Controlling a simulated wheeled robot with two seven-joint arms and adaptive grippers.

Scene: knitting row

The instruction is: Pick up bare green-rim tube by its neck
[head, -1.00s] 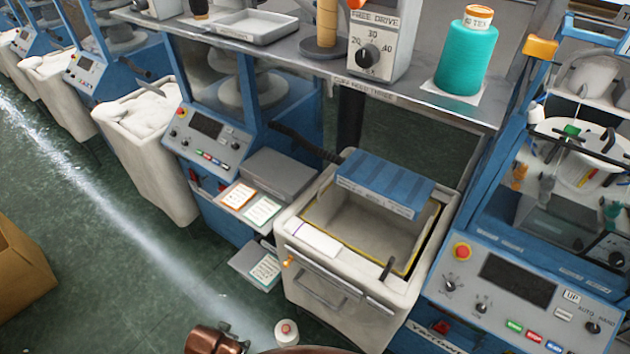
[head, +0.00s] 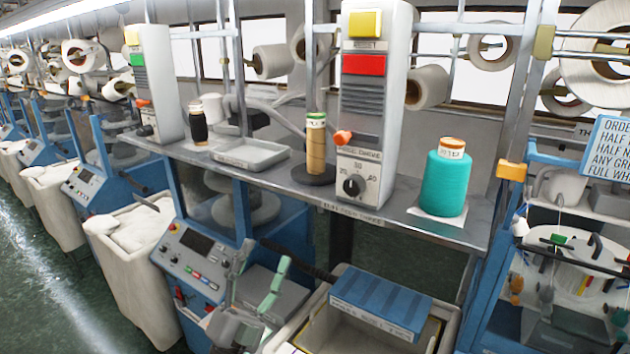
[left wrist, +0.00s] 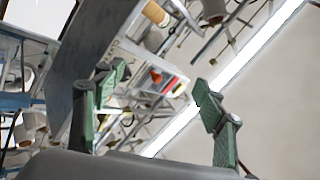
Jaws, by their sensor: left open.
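The bare green-rim tube (head: 316,147) is a tan, upright tube with a green band at its top. It stands on a dark round base (head: 314,174) on the grey shelf, left of the control box. My left gripper (head: 262,264) is open and empty in the head view, below the shelf's front edge and lower left of the tube, apart from it. In the left wrist view its green-padded fingers (left wrist: 160,88) are spread wide with nothing between them. A tan cylinder at the top of that view may be the tube. My right gripper is not in view.
The shelf (head: 395,222) also holds a control box (head: 368,120) with an orange knob beside the tube, a teal cone (head: 445,184), a grey tray (head: 250,154) and a dark spool (head: 198,126). A blue-lidded bin (head: 380,302) stands below.

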